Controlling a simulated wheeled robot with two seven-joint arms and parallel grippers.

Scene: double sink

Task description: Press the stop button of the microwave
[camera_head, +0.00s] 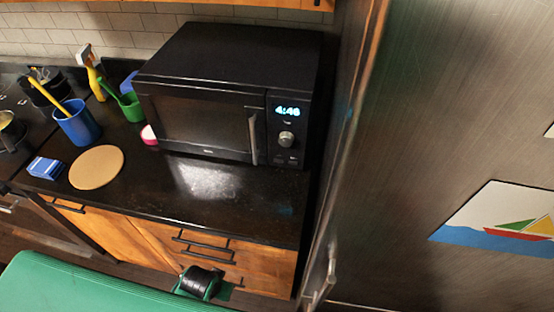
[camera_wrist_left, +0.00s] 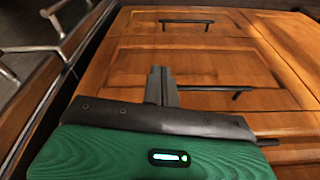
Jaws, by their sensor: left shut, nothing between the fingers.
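The black microwave (camera_head: 205,112) stands on the dark counter with its door shut. Its control panel at the right of the door has a lit clock (camera_head: 288,111) and a round silver dial (camera_head: 286,139). Small buttons (camera_head: 285,159) sit below the dial; their labels are too small to read. My left gripper (camera_wrist_left: 161,72) is shut and empty in the left wrist view, in front of wooden cabinet fronts. It is below the counter, well away from the microwave. My right gripper is not in view.
The counter (camera_head: 235,198) in front of the microwave is clear. To the left are a round board (camera_head: 97,167), a blue cup (camera_head: 78,123), a green cup (camera_head: 131,107) and a blue-and-white box (camera_head: 46,168). A tall metal fridge (camera_head: 430,130) closes the right side. Drawer handles (camera_wrist_left: 215,88) stick out near my left gripper.

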